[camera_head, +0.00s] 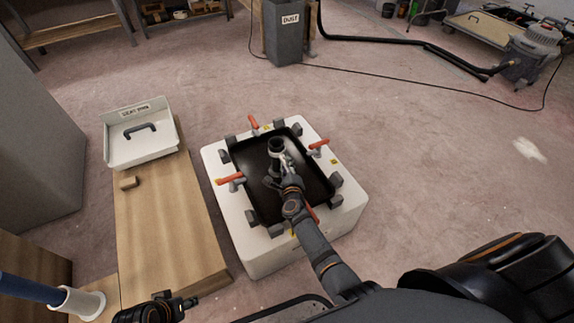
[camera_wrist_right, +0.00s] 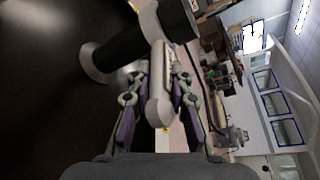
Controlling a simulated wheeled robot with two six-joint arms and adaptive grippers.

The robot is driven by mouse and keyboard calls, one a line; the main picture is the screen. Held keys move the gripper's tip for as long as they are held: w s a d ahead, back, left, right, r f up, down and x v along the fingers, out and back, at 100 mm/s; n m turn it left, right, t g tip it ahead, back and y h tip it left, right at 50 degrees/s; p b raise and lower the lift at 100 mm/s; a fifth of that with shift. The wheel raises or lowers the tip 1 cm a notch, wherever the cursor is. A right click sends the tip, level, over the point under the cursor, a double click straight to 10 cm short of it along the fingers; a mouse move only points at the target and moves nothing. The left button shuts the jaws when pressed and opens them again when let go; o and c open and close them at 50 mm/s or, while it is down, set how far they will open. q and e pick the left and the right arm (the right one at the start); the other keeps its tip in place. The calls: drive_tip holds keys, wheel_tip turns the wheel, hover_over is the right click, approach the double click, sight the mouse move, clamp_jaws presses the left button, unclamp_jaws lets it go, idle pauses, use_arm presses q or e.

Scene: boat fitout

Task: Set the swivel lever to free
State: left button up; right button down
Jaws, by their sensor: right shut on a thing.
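A pedestal (camera_head: 276,150) with a dark post and pale grey collar stands in the black recess of a white box (camera_head: 240,240). In the right wrist view, the post (camera_wrist_right: 125,45) runs between a pale collar and a round foot. A pale grey swivel lever (camera_wrist_right: 158,105) sticks out from the collar. My right gripper (camera_wrist_right: 158,100) is shut on this lever, with one finger on each side. In the head view my right gripper (camera_head: 284,168) hides most of the lever. Its setting marks cannot be read. My left gripper (camera_head: 180,303) is low at the left, away from the box.
Red-handled clamps (camera_head: 231,179) and grey blocks surround the recess. A grey bin (camera_head: 284,45) and hose lie behind.

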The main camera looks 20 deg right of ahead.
drive_tip(key=c, duration=1.2)
unclamp_jaws()
drive_tip(key=shift+r, duration=0.1)
drive_tip(key=shift+r, duration=4.9)
